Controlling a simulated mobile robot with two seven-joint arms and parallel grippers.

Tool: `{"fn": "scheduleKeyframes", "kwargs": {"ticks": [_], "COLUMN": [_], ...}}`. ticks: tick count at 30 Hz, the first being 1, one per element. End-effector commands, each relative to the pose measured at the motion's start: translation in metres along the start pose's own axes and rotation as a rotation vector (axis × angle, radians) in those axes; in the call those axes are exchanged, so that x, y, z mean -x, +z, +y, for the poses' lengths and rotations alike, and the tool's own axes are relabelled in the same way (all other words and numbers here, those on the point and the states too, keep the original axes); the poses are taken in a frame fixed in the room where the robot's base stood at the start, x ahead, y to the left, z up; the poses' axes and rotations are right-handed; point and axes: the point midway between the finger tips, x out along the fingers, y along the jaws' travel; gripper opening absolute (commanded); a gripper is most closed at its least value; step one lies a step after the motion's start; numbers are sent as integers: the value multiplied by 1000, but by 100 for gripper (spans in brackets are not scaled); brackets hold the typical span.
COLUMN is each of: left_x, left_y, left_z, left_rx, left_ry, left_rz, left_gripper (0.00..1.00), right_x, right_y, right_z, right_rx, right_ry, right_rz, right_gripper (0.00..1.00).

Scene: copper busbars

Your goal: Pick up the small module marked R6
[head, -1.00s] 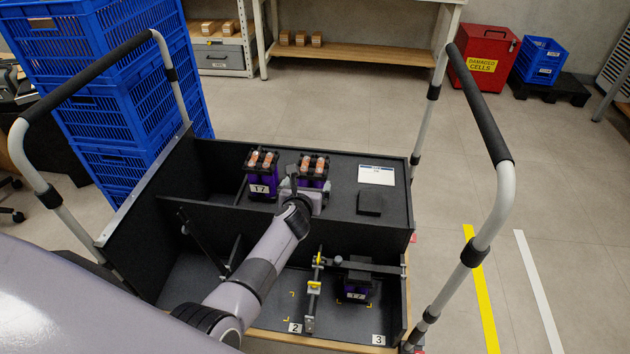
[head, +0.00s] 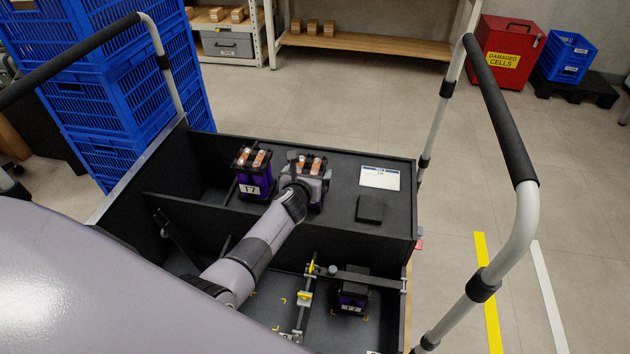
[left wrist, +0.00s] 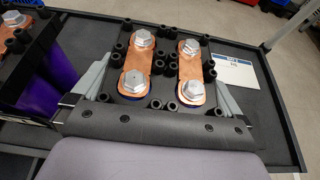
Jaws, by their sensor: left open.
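A purple module with a black top and copper busbars (head: 316,166) stands on the cart's rear shelf; its label is hidden, so I cannot confirm R6. My left gripper (head: 305,172) is at this module and covers much of its front. In the left wrist view the module's two copper busbars with bolts (left wrist: 162,75) lie between the open grey fingers (left wrist: 158,90), one on each side. Whether the fingers touch it I cannot tell. A similar module marked T7 (head: 252,184) stands just to the left. My right gripper is not in view.
A white card (head: 380,177) and a black block (head: 370,209) lie right of the module. A dark module (head: 353,293) sits in the lower front bay near a clamp bar (head: 305,298). Cart handles (head: 500,110) rise at the sides. Blue crates (head: 120,80) stand left.

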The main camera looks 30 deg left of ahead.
Motion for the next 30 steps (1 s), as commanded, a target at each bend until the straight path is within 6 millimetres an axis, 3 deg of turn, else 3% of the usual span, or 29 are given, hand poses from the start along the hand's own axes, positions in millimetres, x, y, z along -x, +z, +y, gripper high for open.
{"fn": "scheduleKeyframes", "kwargs": {"ticks": [7, 8, 15, 16, 25, 30], "left_x": [0, 0, 0, -1, 0, 4], "left_y": [0, 0, -1, 8, 9, 20], "left_z": [1, 1, 1, 0, 0, 0], "left_rx": [0, 0, 0, 0, 1, 0], "left_ry": [0, 0, 1, -3, -3, -3], "left_rz": [0, 0, 0, -15, -13, -15], "left_gripper": [100, 94, 15, 12, 12, 12], "right_x": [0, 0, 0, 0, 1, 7], "right_y": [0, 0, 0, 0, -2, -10], "right_z": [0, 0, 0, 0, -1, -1], "right_rx": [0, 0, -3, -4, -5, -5], "right_ry": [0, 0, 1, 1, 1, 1], "right_rz": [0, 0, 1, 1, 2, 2], "right_gripper": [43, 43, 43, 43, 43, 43]}}
